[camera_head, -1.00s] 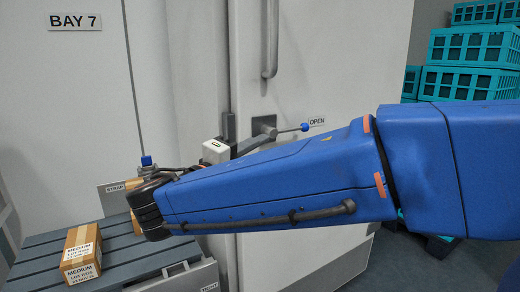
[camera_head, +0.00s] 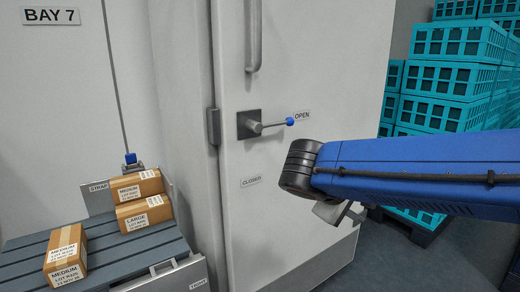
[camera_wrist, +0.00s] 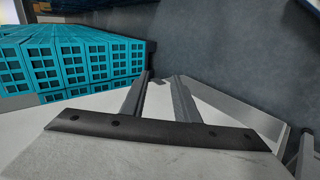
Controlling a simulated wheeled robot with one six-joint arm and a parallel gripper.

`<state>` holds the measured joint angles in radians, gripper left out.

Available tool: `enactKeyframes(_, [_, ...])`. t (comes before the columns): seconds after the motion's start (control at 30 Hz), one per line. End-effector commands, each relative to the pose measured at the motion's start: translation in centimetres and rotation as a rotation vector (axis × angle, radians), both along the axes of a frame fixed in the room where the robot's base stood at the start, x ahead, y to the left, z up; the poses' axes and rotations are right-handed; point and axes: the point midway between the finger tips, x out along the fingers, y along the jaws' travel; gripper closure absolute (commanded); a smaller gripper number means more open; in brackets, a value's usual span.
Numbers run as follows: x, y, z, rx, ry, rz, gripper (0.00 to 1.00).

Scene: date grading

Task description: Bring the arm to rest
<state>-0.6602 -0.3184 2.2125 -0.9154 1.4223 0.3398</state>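My blue arm (camera_head: 430,165) reaches in from the right in the head view. Its black wrist end (camera_head: 299,165) is in front of the white door, below and right of the door's lever. My gripper (camera_head: 340,212) shows only partly there, as grey metal below the wrist. In the wrist view, the two fingers of my gripper (camera_wrist: 160,80) stand apart with a gap and nothing held between them. The arm is apart from the boxes.
The door lever (camera_head: 265,126) points right toward the OPEN label. A medium box (camera_head: 66,251) lies on the grey slatted pallet (camera_head: 120,262); a medium box (camera_head: 137,186) and a large box (camera_head: 144,214) sit behind it. Teal crates (camera_head: 440,90) are stacked at right.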

Motion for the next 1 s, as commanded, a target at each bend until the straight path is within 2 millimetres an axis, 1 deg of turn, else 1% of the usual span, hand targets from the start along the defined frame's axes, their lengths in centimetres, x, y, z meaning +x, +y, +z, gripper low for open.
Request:
enactKeyframes(0.03, [-1.1, -1.5, -0.9, 0.045, 0.020, -0.026, 0.72])
enactKeyframes(0.1, [-2.6, -2.9, -2.3, 0.113, 0.049, -0.055, 0.72])
enactKeyframes(0.2, [-4.9, -4.4, -4.3, 0.213, 0.081, -0.094, 0.72])
enactKeyframes(0.3, [-7.0, -5.4, -6.0, 0.318, 0.098, -0.131, 0.72])
enactKeyframes(0.4, [-9.1, -6.0, -7.6, 0.422, 0.102, -0.166, 0.72])
enactKeyframes(0.57, [-12.0, -6.1, -9.8, 0.590, 0.080, -0.219, 0.72])
enactKeyframes(0.7, [-14.0, -5.7, -11.2, 0.734, 0.035, -0.261, 0.72])
enactKeyframes(0.83, [-15.1, -5.2, -12.1, 0.842, -0.021, -0.292, 0.72])
enactKeyframes(1.0, [-15.8, -4.7, -12.7, 0.927, -0.074, -0.315, 0.72])
